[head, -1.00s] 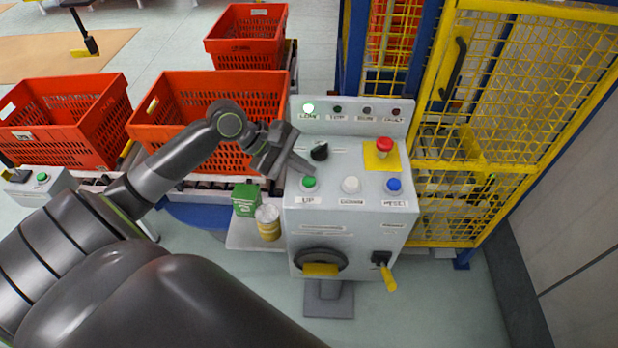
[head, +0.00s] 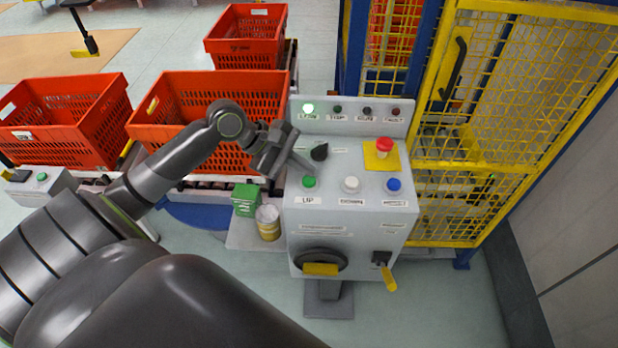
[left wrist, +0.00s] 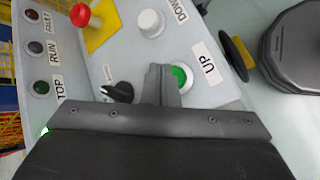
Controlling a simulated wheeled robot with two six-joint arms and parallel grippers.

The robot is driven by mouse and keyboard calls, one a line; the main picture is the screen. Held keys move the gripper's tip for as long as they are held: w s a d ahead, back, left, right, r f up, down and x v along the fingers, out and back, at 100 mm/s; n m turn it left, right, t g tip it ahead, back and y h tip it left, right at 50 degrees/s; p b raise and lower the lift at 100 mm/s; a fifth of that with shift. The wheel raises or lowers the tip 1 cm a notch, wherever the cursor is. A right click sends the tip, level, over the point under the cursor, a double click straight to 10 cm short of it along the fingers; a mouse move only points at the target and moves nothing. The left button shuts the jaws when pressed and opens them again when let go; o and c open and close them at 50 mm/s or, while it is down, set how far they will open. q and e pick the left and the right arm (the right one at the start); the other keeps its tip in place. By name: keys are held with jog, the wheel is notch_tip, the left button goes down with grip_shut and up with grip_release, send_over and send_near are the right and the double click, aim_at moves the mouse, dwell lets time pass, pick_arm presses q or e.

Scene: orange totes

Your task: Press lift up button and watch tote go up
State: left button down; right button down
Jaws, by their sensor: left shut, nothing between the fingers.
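The green UP button (head: 309,182) is at the left of the grey control panel (head: 330,222). The white DOWN button (head: 351,184) and a blue button (head: 394,185) are to its right. My left gripper (head: 308,168) is shut and empty, its tips just behind the UP button. In the left wrist view the fingers (left wrist: 160,82) partly cover the green button (left wrist: 180,77); I cannot tell whether they touch it. The LOW lamp (head: 308,108) is lit green; the TOP lamp (head: 337,109) is dark. An orange tote (head: 160,132) stands left of the panel. My right gripper is not in view.
A red mushroom button (head: 384,146) on a yellow plate and a black knob (head: 319,152) share the panel top. A green box (head: 246,199) and a yellow can (head: 268,222) stand left of the panel. A yellow mesh fence (head: 540,90) closes the right side.

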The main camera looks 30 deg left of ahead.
pick_arm(q)
jog(key=shift+f, duration=0.1)
jog(key=shift+f+p, duration=0.3)
jog(key=shift+p, duration=0.05)
